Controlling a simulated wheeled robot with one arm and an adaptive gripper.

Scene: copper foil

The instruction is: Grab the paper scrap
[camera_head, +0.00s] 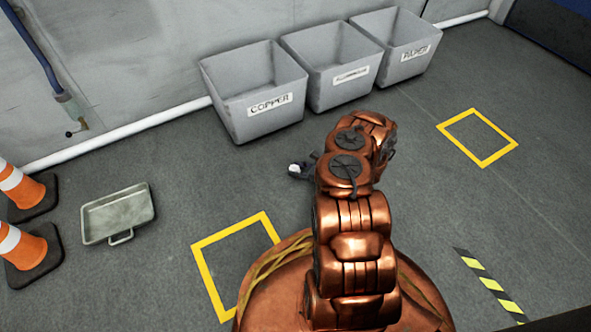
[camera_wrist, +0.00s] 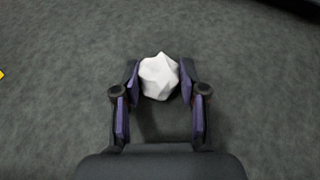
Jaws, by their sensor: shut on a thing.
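The paper scrap (camera_wrist: 159,77) is a small white crumpled ball. In the wrist view it sits between the fingertips of my gripper (camera_wrist: 160,82), which is shut on it, with a finger against each side. In the head view a small white bit of the paper scrap (camera_head: 294,169) shows at the tip of my gripper (camera_head: 297,171), left of my copper-coloured arm. The arm hides part of the gripper there. Grey floor lies behind the scrap in the wrist view; I cannot tell whether the scrap touches it.
Grey bins labelled COPPER (camera_head: 240,122), ALUMINIUM (camera_head: 325,92) and PAPER (camera_head: 390,72) stand along the wall. A metal tray (camera_head: 120,212) and orange cones (camera_head: 30,255) are at left. Yellow squares mark the floor at left (camera_head: 207,275) and right (camera_head: 483,160). Open floor lies between.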

